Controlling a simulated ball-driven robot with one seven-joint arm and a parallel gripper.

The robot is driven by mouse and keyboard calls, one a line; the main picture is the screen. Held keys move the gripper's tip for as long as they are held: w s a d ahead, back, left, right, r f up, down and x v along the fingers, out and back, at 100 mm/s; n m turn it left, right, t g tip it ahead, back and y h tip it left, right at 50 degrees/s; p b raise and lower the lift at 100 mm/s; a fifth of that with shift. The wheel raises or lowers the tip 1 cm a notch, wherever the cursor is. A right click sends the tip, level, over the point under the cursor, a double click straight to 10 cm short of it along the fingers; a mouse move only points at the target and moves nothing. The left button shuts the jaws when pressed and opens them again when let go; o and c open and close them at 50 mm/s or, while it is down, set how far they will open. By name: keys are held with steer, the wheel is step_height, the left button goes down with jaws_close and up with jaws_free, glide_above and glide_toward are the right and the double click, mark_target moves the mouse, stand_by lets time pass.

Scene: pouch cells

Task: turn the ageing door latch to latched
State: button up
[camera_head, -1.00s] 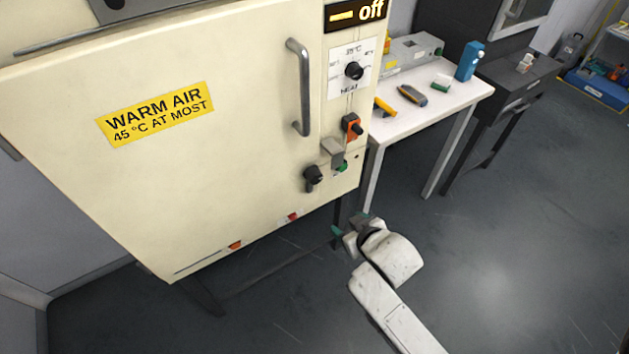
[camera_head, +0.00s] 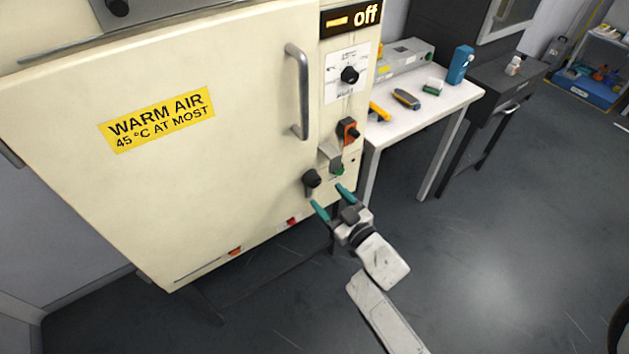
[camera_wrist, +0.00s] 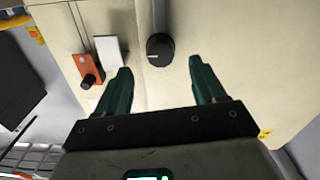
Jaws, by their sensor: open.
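The ageing door latch is a round black knob (camera_head: 312,178) low on the right edge of the cream cabinet door, below the bar handle. It also shows in the wrist view (camera_wrist: 160,49), with a pale mark on its face. My gripper (camera_head: 330,196) is open, its two green fingers pointing at the cabinet just below the knob. In the wrist view my gripper (camera_wrist: 162,80) is empty, and the knob lies beyond the fingertips, between their lines. The fingers appear apart from the knob.
A grey bracket (camera_head: 330,156) with a green part and an orange switch (camera_head: 348,131) sit right of the knob. The bar handle (camera_head: 299,90) stands out above. A white table (camera_head: 420,112) with small tools stands to the right. The floor in front is clear.

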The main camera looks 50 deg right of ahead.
mark_target(316, 184)
steer(key=x, duration=0.7)
steer(key=shift+w, duration=0.15)
jaws_close()
stand_by(0.4)
